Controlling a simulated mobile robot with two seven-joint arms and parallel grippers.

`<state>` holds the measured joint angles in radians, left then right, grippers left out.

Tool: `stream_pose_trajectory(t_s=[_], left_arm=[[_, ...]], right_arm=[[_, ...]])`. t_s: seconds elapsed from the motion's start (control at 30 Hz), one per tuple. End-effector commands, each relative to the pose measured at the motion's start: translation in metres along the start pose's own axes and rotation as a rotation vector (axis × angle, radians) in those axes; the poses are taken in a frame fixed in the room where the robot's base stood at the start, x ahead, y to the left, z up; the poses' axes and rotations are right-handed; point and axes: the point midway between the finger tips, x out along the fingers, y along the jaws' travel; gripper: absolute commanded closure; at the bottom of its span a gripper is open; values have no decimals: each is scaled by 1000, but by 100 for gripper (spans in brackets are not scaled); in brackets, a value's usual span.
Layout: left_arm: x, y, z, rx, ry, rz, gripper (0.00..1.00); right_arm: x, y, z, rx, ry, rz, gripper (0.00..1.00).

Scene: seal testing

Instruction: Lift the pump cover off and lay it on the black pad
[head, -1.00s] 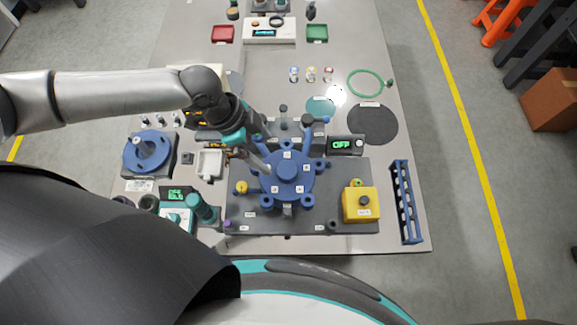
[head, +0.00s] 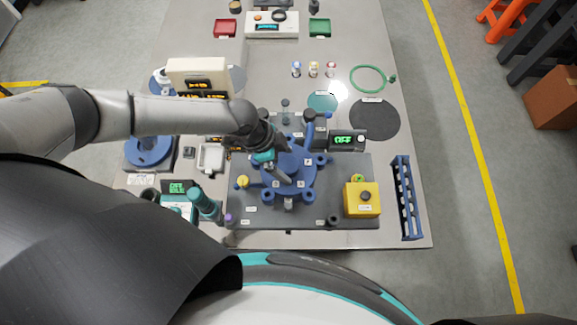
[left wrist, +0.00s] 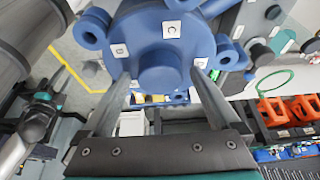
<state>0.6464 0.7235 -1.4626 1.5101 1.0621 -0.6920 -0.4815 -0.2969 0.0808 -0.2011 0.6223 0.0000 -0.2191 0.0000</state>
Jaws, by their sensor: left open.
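The blue pump cover (head: 302,172) sits on the dark base plate (head: 335,212) in the middle of the table, with several lugs around its rim. My left gripper (head: 280,174) is over the cover, partly hiding its central knob in the head view. In the left wrist view, the open fingers (left wrist: 160,85) stand on either side of the round blue knob (left wrist: 160,70), with visible space beside it; I cannot tell whether either finger touches it. The black round pad (head: 374,120) lies bare to the right and behind the cover. My right gripper is not in view.
A yellow box with a dark button (head: 361,200) stands right of the cover, and a blue rack (head: 405,198) is at the table's right edge. The display reading OFF (head: 345,141) stands between cover and pad. A green ring (head: 368,78) lies behind the pad.

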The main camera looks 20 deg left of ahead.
Motion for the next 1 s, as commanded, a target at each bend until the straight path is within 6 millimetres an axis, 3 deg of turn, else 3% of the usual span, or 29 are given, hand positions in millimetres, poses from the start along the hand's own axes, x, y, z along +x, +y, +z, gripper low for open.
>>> stream_pose_trajectory(t_s=[0.37, 1.0], left_arm=[[6, 0, 0, -1, 0, -1, 6], [6, 0, 0, -1, 0, -1, 78]], right_arm=[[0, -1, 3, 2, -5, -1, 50], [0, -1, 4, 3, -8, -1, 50]])
